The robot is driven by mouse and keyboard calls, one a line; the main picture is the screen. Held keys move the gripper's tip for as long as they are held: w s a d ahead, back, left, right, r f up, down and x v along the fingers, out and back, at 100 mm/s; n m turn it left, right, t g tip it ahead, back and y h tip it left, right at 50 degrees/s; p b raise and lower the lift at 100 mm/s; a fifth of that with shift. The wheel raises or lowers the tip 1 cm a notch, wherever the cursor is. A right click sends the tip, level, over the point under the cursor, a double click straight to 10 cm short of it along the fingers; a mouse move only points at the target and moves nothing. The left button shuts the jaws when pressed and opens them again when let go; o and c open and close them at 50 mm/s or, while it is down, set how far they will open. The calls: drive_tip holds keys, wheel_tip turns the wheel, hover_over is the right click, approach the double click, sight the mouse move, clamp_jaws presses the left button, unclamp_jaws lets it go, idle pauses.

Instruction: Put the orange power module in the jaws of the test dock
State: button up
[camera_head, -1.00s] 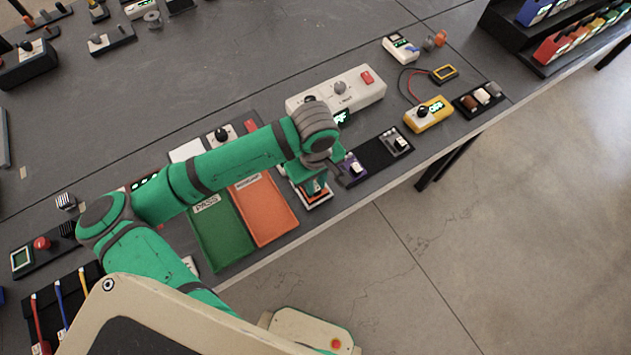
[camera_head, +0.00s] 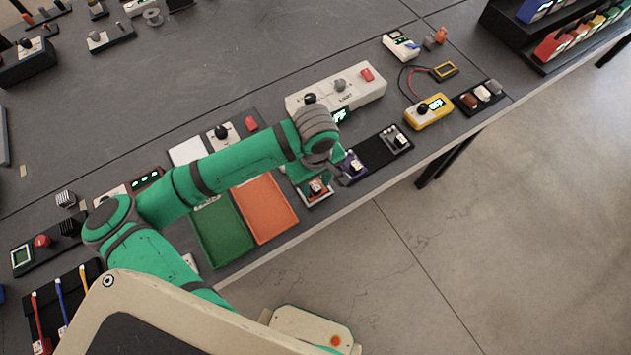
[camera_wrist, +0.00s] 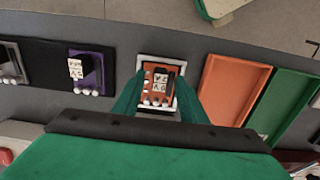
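The orange power module (camera_wrist: 158,84), with a black part and white labels on top, sits within a white-framed base (camera_wrist: 146,62), which looks like the test dock. The module also shows in the head view (camera_head: 316,187), near the table's front edge, with the white base (camera_head: 318,203) around it. I cannot tell how tightly any jaws hold it. My gripper (camera_wrist: 158,95) is open and empty above the module, one green finger to each side with a gap. In the head view my gripper (camera_head: 318,168) hangs just behind the module, partly hidden by the wrist.
A black rack (camera_head: 374,158) to the right holds a purple module (camera_head: 352,166) and a grey module (camera_head: 398,141), with bare space between. A green tray (camera_head: 222,235) and an orange tray (camera_head: 265,208) lie to the left. A white power unit (camera_head: 360,92) stands behind.

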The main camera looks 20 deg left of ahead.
sight(315, 186)
wheel_tip(315, 186, up, 11)
idle(0.6)
drive_tip(key=shift+f, duration=0.1)
idle(0.3)
